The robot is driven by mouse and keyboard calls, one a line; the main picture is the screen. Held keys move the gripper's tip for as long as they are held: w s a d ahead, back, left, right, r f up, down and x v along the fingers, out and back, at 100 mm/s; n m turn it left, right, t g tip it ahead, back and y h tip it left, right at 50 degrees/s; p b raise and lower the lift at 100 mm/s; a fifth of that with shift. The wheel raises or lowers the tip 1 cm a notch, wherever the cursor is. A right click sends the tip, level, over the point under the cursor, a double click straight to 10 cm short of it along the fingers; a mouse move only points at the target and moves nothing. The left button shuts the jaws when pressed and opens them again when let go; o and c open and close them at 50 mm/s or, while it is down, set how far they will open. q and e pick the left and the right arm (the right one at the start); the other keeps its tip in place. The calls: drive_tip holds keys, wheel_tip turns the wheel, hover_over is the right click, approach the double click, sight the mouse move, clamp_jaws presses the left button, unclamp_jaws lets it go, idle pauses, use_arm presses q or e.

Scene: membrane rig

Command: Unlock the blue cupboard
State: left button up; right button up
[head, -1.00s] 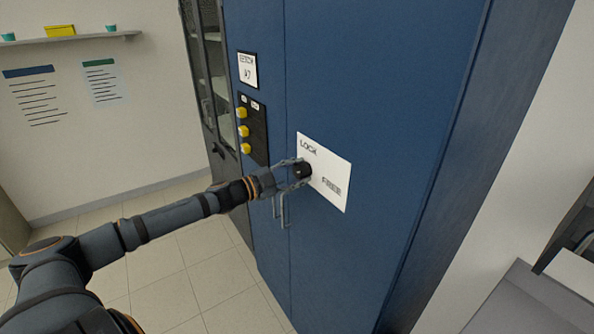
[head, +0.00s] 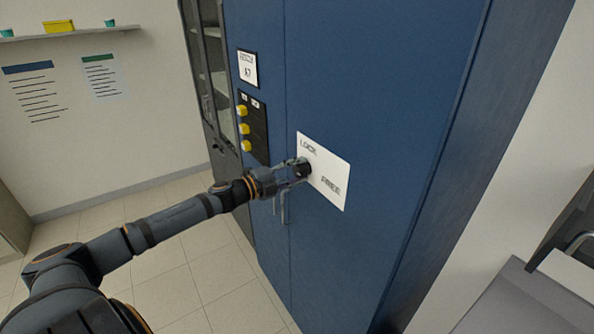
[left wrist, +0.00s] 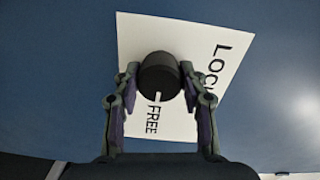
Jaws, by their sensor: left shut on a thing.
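The blue cupboard (head: 370,70) stands upright with its doors shut. A white plate (head: 333,172) on its door reads LOCK and FREE. A round black knob sits on the plate; it shows best in the left wrist view (left wrist: 160,76). The white mark on the knob points at the word FREE. My left gripper (head: 296,170) is shut on the knob, with one finger on each side of it in the left wrist view (left wrist: 158,95). The cupboard's handles (head: 283,207) hang just below the gripper. My right gripper is not in view.
A dark panel (head: 259,135) with several yellow buttons and a small sign (head: 248,69) are on the cupboard left of the knob. A glass-fronted cabinet (head: 207,75) stands beyond. A grey surface (head: 510,300) is at the lower right. The floor at left is clear.

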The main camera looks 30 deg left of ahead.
use_arm(q)
drive_tip(key=shift+r, duration=0.1)
idle(0.3)
drive_tip(key=o, duration=1.2)
drive_tip(key=shift+w, duration=0.1)
drive_tip(key=shift+c, duration=0.2)
